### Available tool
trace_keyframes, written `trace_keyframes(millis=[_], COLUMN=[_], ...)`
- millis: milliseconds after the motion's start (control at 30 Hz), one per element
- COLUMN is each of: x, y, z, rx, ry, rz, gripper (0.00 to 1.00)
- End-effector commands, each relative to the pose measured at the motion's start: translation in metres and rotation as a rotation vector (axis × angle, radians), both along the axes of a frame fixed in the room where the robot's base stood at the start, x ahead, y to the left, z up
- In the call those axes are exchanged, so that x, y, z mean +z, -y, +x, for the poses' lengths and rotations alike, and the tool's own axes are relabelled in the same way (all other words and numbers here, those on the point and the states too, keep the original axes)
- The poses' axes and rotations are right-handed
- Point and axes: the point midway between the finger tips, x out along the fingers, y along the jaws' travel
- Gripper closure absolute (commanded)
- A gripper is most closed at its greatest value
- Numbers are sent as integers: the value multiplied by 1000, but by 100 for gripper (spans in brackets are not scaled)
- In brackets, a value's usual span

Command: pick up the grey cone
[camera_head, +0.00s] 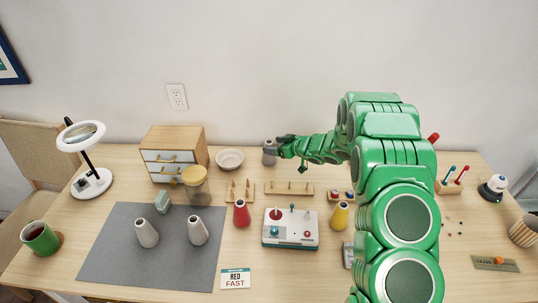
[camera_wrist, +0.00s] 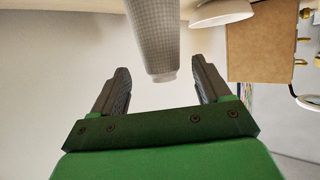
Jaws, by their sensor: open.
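A grey cone (camera_head: 269,153) stands upright at the back of the table, near the wall. It also shows in the wrist view, upside down in the picture, as a textured grey body (camera_wrist: 153,35) with its narrow end between the fingertips. My gripper (camera_head: 280,147) is open at the cone's right side in the head view. In the wrist view the two dark fingers (camera_wrist: 159,66) lie on either side of the narrow end, with a visible gap on both sides. Two paler grey cones (camera_head: 147,233) (camera_head: 197,230) stand on the dark grey mat (camera_head: 160,272).
A white bowl (camera_head: 230,159) and a wooden drawer box (camera_head: 174,152) stand left of the cone. A pegged wooden rack (camera_head: 289,188) lies in front. A red cone (camera_head: 241,213), yellow cone (camera_head: 340,216) and control box (camera_head: 290,228) stand nearer the front.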

Motion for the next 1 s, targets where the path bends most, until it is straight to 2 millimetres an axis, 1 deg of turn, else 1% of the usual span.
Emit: trace_keyframes(millis=[33, 233, 367, 600, 767, 900, 967, 1000], x=[-4, -14, -15, -15, -15, -15, -15, -15], y=[-7, -23, -26, -27, -27, -27, -27, -27], z=[2, 11, 14, 15, 15, 15, 15, 15], rx=[2, 3, 2, 1, 1, 1, 1, 1], ry=[-1, -4, -2, -3, -3, -3, -3, -3], rz=[2, 2, 2, 1, 1, 1, 1, 1], gripper=[23, 23, 23, 23, 48, 69, 79, 81])
